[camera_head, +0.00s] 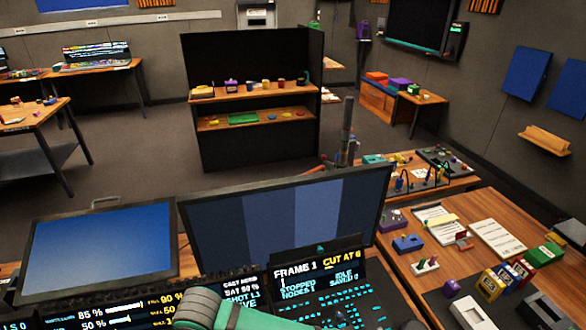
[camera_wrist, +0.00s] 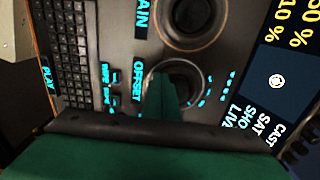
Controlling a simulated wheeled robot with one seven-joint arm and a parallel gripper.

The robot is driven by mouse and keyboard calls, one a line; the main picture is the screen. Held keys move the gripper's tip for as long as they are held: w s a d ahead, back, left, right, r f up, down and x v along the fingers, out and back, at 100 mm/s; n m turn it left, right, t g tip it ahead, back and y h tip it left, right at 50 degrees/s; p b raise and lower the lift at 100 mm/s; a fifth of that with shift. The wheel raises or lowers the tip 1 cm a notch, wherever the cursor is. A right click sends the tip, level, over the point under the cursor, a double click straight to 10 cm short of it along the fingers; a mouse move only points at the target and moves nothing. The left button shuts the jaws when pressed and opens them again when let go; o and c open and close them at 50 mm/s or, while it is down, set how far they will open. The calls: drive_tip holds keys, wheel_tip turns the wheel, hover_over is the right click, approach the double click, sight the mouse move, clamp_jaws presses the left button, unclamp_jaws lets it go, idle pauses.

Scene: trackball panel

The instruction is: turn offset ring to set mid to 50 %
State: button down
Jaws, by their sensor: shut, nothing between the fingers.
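In the wrist view the offset ring (camera_wrist: 184,68) is a dark round ring on the panel, beside the cyan label OFFSET (camera_wrist: 138,84). The green tip of my gripper (camera_wrist: 162,98) is shut and empty, and overlaps the near left part of the ring; I cannot tell whether it touches. The ring's lower part is hidden behind the tip. A panel display (camera_wrist: 283,50) at the upper right is cut off and shows percent values. In the head view the readout display (camera_head: 95,312) shows 85 % and 50 %, partly hidden; I cannot tell which value is mid.
A larger gain ring (camera_wrist: 194,18) sits just above the offset ring in the wrist view. A keyboard (camera_wrist: 70,45) lies to the left. In the head view two large monitors (camera_head: 100,255) (camera_head: 290,218) stand behind the panel, and a cluttered desk (camera_head: 430,265) is on the right.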

wheel_tip(320, 180, up, 7)
drive_tip(key=shift+r, duration=0.15)
idle(0.8)
